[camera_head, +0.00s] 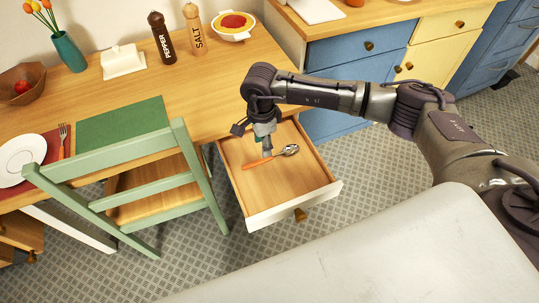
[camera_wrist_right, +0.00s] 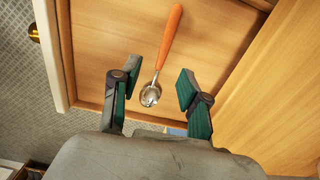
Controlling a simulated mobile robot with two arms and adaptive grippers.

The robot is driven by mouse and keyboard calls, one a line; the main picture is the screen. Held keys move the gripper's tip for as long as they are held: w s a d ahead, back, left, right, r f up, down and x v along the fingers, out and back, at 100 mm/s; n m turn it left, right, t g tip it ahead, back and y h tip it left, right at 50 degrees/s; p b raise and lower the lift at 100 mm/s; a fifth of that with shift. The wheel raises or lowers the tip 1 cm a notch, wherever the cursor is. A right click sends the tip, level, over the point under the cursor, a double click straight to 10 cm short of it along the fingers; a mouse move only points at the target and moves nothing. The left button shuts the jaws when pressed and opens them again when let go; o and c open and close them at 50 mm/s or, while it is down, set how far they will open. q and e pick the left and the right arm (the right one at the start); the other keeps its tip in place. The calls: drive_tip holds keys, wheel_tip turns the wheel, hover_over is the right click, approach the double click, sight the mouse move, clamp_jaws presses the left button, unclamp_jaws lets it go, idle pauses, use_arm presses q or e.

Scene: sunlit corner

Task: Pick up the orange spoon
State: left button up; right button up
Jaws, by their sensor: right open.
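The orange spoon lies flat in the open drawer, its orange handle (camera_head: 258,162) to the left and its metal bowl (camera_head: 291,149) to the right. In the right wrist view the spoon (camera_wrist_right: 161,62) runs from the handle at the top to the bowl near the fingers. The drawer (camera_head: 290,183) is pulled out from the wooden table. My right gripper (camera_head: 266,150) is above the drawer, close over the spoon. In the right wrist view its open fingers (camera_wrist_right: 158,90) stand on either side of the spoon's bowl end, with nothing between the pads held. My left gripper is not in view.
A green chair (camera_head: 140,183) stands left of the drawer.

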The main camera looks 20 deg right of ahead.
sight(261, 161)
drive_tip(key=shift+f, duration=0.8)
drive_tip(key=shift+w+f, duration=0.15)
drive_tip(key=shift+f, duration=0.2)
drive_tip(key=shift+a+f, duration=0.1)
drive_tip(key=shift+f, duration=0.4)
wheel_tip(261, 161, down, 4)
drive_tip(key=shift+w+a+r+p, duration=0.15)
drive_tip(key=shift+p, duration=0.35)
drive_tip(key=shift+f, duration=0.3)
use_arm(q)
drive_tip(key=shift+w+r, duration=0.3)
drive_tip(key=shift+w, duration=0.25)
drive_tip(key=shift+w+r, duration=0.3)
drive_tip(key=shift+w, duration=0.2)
use_arm(e)
clamp_jaws()
